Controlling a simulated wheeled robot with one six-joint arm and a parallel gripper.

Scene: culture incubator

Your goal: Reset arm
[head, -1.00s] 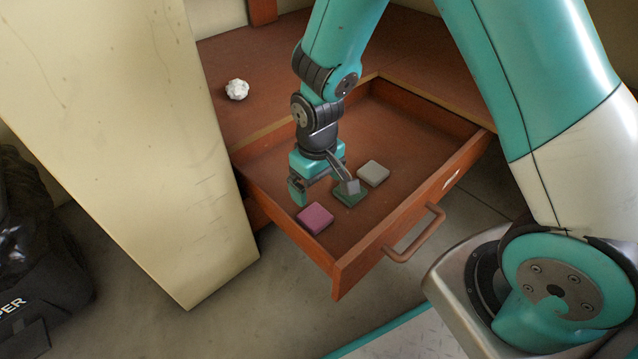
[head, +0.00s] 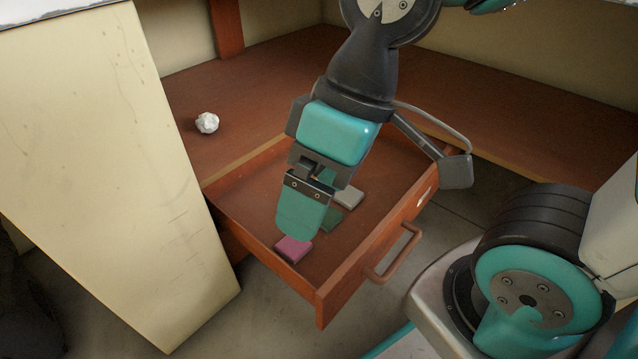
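My gripper (head: 312,205) is raised above the open wooden drawer (head: 362,255) and appears large, close to the camera. Its near teal finger points down and covers part of the drawer's inside. The far finger is mostly hidden behind it, so the gap between them cannot be judged. No held object shows. Inside the drawer lie a pink block (head: 294,250), a green block (head: 331,220) and a grey block (head: 349,197). The gripper overlaps the edges of these blocks in the picture.
The drawer handle (head: 394,256) sticks out at the front. A crumpled white ball (head: 207,123) lies on the brown surface (head: 180,90) behind the drawer. A cream panel (head: 110,180) stands close on the left. Floor (head: 285,325) is clear in front.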

